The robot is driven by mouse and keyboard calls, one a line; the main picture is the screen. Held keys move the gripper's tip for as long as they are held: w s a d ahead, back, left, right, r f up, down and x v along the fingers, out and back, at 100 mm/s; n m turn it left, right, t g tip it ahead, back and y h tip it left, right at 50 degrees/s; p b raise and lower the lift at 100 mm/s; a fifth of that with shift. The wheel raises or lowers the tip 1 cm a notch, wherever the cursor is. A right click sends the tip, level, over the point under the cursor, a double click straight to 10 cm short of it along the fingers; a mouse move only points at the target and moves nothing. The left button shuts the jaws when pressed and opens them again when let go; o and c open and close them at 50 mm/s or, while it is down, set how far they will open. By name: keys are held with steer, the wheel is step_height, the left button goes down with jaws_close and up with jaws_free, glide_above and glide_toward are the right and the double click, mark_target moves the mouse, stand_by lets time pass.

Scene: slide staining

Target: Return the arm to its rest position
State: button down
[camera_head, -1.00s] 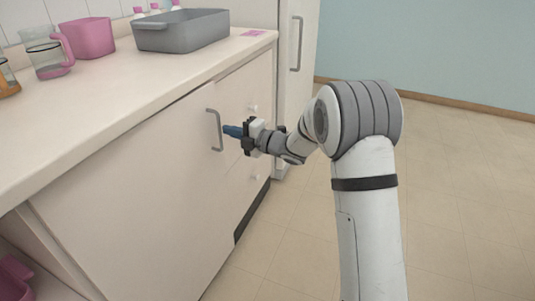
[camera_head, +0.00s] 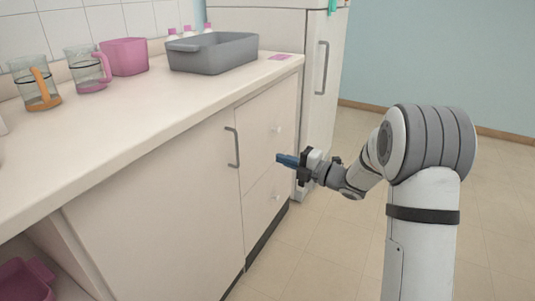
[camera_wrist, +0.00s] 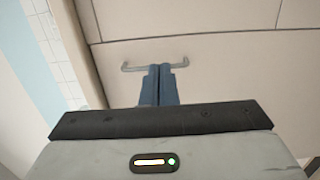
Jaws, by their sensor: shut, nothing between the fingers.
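My gripper (camera_head: 287,160) is at the end of my bent arm, to the right of the counter front. Its blue fingers are together with nothing between them. In the wrist view the shut fingers (camera_wrist: 158,84) point at a cabinet front, and their tips overlap the grey bar handle (camera_wrist: 134,68) in the picture. In the head view that cabinet handle (camera_head: 232,147) stands left of the fingertips, with a visible gap between them.
The cabinet door (camera_head: 150,210) and drawers (camera_head: 268,125) are shut. Floor (camera_head: 310,250) is clear at right.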

steer(key=s+d+r+m+t+h+p, duration=0.2)
steer(key=s+d+r+m+h+p, duration=0.1)
steer(key=d+r+m+h+p, duration=0.65)
steer(key=s+d+r+m+t+h+p, duration=0.25)
steer(key=d+r+m+h+p, duration=0.35)
steer(key=r+p, duration=0.5)
steer(key=s+r+m+g+p, duration=0.3)
steer(key=s+m+p, duration=0.1)
steer(key=s, duration=0.5)
steer(key=s+r+m+g+p, duration=0.4)
steer(key=s+m, duration=0.1)
steer(key=s, duration=0.5)
steer(key=s+r+m+g+p, duration=0.3)
steer(key=s+r+m+p, duration=0.1)
steer(key=s, duration=0.6)
steer(key=shift+s+m, duration=0.15)
steer(key=shift+m, duration=0.7)
steer(key=shift+r, duration=0.1)
